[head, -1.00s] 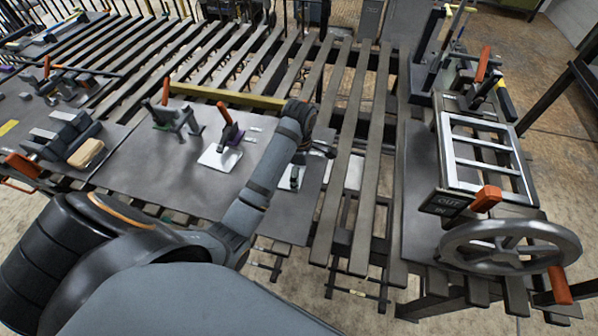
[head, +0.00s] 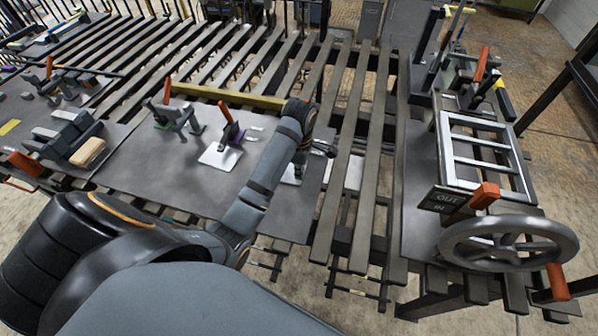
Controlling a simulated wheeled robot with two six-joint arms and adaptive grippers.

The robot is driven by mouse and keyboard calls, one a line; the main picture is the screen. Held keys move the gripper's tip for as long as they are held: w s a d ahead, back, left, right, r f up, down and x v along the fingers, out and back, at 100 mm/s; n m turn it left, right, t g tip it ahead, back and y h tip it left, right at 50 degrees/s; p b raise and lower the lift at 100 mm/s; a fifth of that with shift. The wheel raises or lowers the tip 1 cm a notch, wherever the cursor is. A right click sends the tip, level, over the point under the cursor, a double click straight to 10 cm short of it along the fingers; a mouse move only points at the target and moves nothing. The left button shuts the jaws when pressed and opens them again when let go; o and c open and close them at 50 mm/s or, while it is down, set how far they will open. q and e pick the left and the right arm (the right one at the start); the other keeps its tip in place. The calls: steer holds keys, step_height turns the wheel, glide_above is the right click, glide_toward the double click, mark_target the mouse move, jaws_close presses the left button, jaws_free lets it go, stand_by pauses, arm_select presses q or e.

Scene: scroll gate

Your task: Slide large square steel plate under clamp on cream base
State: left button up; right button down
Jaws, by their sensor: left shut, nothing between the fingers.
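A bright, square, pale steel-like plate or base (head: 213,156) lies flat on the grey bench, with an orange-handled clamp (head: 230,132) standing at it. Whether this is the task's plate or the clamp's base, I cannot tell. Another pale flat piece (head: 291,180) lies to its right, partly hidden by my arm. My left gripper (head: 299,169) is shut and empty, pointing down just above this piece; I cannot tell whether they touch. My right gripper is not in view.
A cream-topped block (head: 88,152) sits farther left. A yellow bar (head: 228,97) runs along the bench's back edge. A handwheel (head: 509,243) and slatted frame (head: 484,153) stand at right.

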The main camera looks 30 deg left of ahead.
arm_select(q)
steer(key=o, duration=0.7)
steer(key=shift+f, duration=0.3)
steer(key=shift+c, duration=0.2)
steer(key=shift+w+a, duration=0.1)
steer(key=shift+w, duration=0.05)
steer(key=shift+r, duration=0.15)
